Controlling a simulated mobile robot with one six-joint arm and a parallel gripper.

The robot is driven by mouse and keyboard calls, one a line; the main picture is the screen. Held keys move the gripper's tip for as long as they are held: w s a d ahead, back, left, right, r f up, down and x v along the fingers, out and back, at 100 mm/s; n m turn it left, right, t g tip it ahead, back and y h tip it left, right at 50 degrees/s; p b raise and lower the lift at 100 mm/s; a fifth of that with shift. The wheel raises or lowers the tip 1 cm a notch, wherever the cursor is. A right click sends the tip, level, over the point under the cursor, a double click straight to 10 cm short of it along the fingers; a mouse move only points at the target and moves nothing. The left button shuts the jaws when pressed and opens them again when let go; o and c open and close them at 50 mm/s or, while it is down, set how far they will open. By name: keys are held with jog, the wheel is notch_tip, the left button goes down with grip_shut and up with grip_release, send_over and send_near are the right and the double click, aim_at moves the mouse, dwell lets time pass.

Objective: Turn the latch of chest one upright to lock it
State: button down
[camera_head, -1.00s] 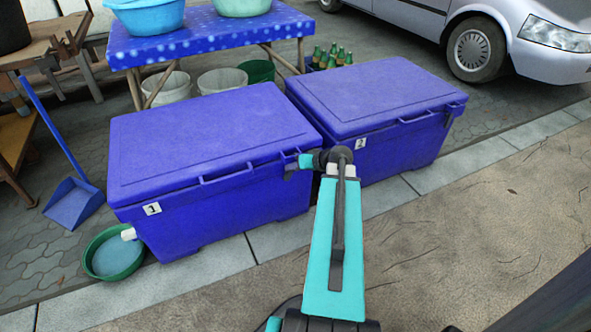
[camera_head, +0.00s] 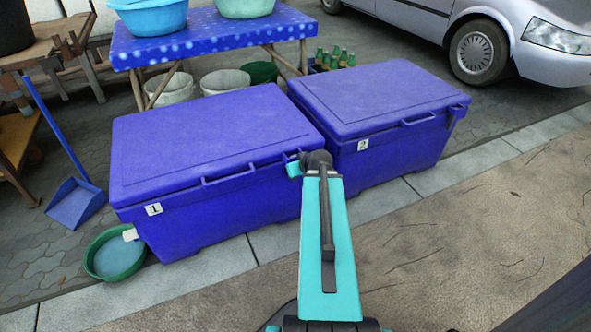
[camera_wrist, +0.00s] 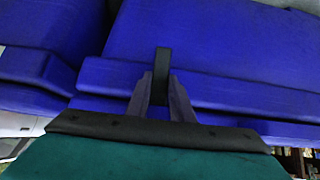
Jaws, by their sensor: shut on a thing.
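Chest one (camera_head: 210,145), blue with a lid and a white "1" label (camera_head: 153,209), stands at the left, its lid down. My gripper (camera_wrist: 161,88) is at the right end of its front, mostly hidden behind my arm in the head view. In the wrist view its two grey fingers are shut on a dark, narrow latch (camera_wrist: 162,62). The latch runs up and down in that picture, across the edge of the blue lid (camera_wrist: 225,88). The latch's lower part is hidden between the fingers. In the head view I cannot make out the latch.
Chest two (camera_head: 375,95) stands close at the right, with a narrow gap between. A green basin (camera_head: 118,262) and blue dustpan (camera_head: 75,203) are at the left. A blue table (camera_head: 215,38) stands behind. Pavement in front is clear.

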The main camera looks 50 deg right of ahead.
jog(key=c, duration=1.6)
grip_release()
jog(key=shift+o, duration=0.2)
jog(key=shift+s+a+r+p, duration=0.15)
jog(key=shift+s+r+p, duration=0.3)
jog(key=shift+p, duration=1.2)
jog(key=p+v, duration=0.2)
jog(key=p, duration=0.4)
jog(key=shift+r, duration=0.25)
jog(key=p+v, duration=1)
jog(key=p, duration=1)
jog(key=shift+s+a, duration=0.1)
jog(key=shift+s, duration=0.1)
jog(key=shift+w+f, duration=0.1)
